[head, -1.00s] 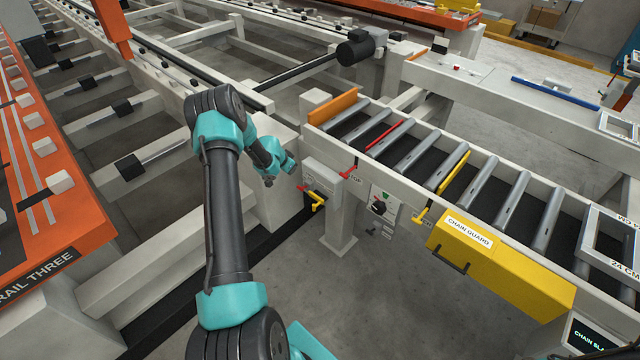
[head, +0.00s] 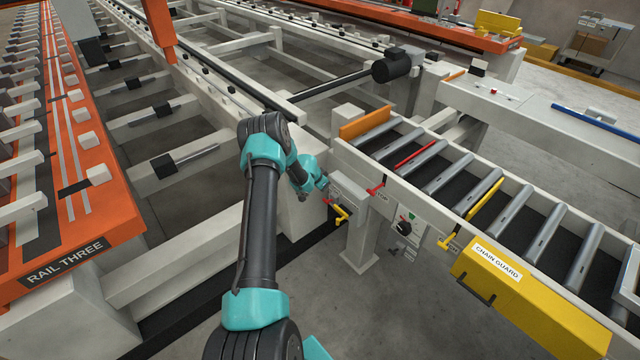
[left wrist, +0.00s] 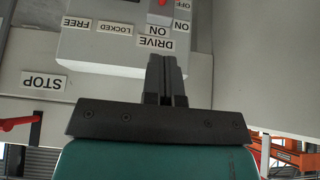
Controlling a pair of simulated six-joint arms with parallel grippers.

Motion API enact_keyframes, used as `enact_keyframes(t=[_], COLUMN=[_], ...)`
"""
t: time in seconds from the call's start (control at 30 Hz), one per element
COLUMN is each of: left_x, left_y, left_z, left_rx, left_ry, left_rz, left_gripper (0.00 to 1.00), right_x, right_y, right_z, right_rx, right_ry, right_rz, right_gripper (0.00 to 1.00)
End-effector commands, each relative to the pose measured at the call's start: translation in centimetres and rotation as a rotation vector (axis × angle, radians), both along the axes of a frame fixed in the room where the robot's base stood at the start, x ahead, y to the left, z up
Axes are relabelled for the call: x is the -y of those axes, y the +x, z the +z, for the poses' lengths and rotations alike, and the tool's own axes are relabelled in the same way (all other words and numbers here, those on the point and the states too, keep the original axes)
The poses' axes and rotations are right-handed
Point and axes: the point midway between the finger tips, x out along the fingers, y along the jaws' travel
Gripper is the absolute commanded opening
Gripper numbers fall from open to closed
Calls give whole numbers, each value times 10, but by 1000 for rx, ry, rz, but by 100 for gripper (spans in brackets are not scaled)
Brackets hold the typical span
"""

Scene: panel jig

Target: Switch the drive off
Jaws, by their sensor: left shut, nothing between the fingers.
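The pale grey control box (head: 351,196) stands on a post beside the roller conveyor. In the left wrist view the box (left wrist: 110,50) appears upside down, with DRIVE, ON, OFF, LOCKED and FREE labels. A small red-and-dark part (left wrist: 158,6), which looks like the drive switch, sits at the top edge, partly cut off. My left gripper (left wrist: 166,62) is shut and empty, its fingers over the box face below the DRIVE label. I cannot tell whether it touches the box. In the head view a red part (head: 327,202) and a yellow handle (head: 342,214) show at the box. My right gripper is not in view.
A red lever (head: 376,189) marked STOP is on the conveyor side; it also shows in the left wrist view (left wrist: 20,123). A dark rotary knob (head: 404,228), a yellow lever (head: 446,243) and the yellow chain guard (head: 520,300) are farther right. Open floor lies below.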

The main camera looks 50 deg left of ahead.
Motion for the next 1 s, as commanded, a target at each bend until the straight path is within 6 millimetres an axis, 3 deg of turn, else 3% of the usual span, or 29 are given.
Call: enact_keyframes(t=[0.37, 0.73, 1.0], left_x=[0, 0, 0], left_y=[21, 13, 11], left_z=[-38, -69, -75], left_rx=[0, 0, 0], left_ry=[0, -1, 0], left_rz=[0, 1, 1], left_gripper=[0, 0, 0], right_x=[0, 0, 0], right_y=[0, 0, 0], right_z=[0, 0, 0], right_rx=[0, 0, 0], right_ry=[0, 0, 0], right_rz=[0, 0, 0], right_gripper=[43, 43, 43])
